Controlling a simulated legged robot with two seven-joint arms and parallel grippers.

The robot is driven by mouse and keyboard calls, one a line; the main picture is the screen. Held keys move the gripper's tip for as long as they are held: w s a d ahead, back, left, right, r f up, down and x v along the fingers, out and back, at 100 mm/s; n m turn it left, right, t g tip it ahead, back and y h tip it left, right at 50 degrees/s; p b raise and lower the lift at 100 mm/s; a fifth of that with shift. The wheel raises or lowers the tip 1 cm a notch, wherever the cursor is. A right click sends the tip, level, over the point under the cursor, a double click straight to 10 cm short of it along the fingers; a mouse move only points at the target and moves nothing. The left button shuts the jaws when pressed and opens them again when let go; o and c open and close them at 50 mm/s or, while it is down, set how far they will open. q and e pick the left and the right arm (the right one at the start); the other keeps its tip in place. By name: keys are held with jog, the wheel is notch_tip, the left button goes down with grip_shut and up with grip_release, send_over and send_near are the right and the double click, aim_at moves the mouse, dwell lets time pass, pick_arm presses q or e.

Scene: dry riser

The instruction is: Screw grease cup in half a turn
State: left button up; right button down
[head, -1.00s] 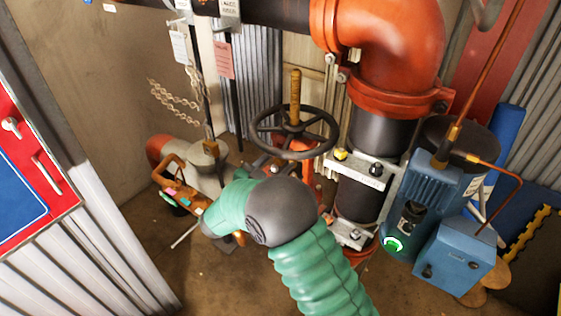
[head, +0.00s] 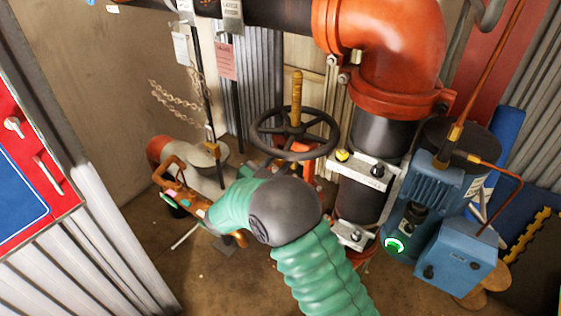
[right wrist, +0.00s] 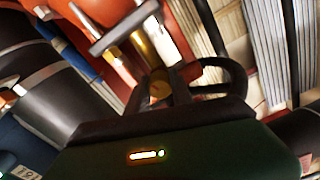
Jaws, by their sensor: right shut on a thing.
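In the right wrist view, my right gripper (right wrist: 162,88) has its dark fingers shut on a small brass piece, which I take to be the grease cup (right wrist: 158,92). The cup is partly covered by the fingers, and its thread and seat are hidden. My left gripper is in neither view.
A large orange pipe elbow (head: 395,45) and dark riser pipe stand right of the handwheel. A blue pump (head: 430,195) with a lit green ring is further right. A red panel (head: 35,150) is at far left.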

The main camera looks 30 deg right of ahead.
jog(key=m+b, duration=0.1)
jog(key=m, duration=0.1)
jog(key=m+b, duration=0.1)
jog(key=m, duration=0.1)
jog(key=shift+f, duration=0.3)
jog(key=shift+r+m+b, duration=0.1)
jog(key=shift+m+b, duration=0.3)
jog(key=shift+m, duration=0.1)
jog(key=shift+r, duration=0.15)
jog(key=c, duration=1.1)
grip_release()
jog(key=p+v, duration=0.2)
jog(key=v, duration=1.5)
